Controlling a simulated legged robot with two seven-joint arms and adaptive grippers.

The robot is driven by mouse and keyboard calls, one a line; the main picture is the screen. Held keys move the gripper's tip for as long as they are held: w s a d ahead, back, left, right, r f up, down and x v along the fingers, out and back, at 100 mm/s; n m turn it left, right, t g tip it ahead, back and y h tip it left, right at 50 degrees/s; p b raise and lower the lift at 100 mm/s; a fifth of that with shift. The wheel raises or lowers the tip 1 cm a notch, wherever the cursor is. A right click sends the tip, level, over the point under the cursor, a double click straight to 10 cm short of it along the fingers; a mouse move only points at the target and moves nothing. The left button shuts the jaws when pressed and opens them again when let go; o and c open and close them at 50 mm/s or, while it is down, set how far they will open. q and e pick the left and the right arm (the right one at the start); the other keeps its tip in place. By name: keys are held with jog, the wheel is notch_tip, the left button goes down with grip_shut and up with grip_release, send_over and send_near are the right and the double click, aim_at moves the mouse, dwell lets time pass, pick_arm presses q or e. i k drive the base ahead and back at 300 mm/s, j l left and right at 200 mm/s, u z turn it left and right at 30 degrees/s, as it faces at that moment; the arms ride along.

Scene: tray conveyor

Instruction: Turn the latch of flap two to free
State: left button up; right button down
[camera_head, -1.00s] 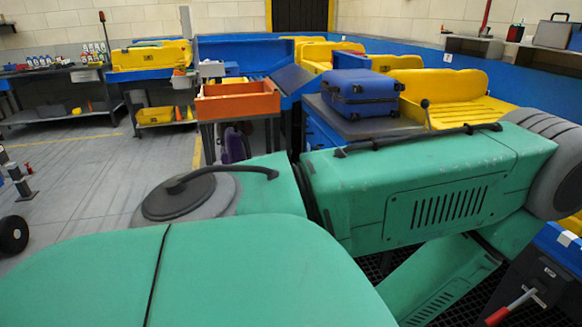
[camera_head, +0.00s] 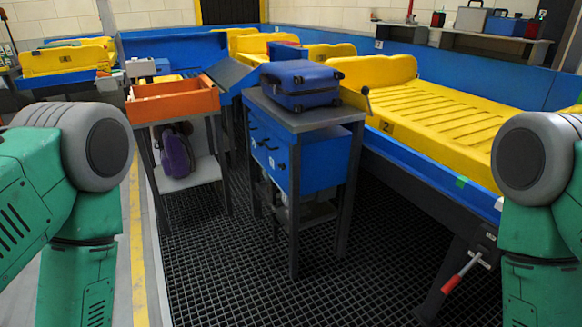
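The yellow flap or tray bearing a number 2 plate (camera_head: 387,127) lies in the blue conveyor frame at the right, with ribs across its surface. A small dark lever with a round knob (camera_head: 367,98) stands at its near left corner; it looks like the latch, but its turned position is too small to tell. A red-handled lever (camera_head: 460,276) hangs on the dark frame below the conveyor's near end. My green arm links show at the left and right edges. Both grippers are out of view.
A blue suitcase (camera_head: 300,84) lies on a grey-topped cabinet (camera_head: 272,107) with blue drawers, close left of the flap. An orange bin (camera_head: 172,101) stands on a table with a purple bag (camera_head: 176,153) below. Dark grating floor (camera_head: 235,275) is open in front.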

aim_at(278, 151)
jog(key=u, duration=0.2)
jog(key=i+j+z, duration=0.45)
jog(key=i, duration=0.25)
jog(key=i+j+z, duration=0.45)
jog(key=i+j, duration=0.15)
jog(key=j, duration=0.25)
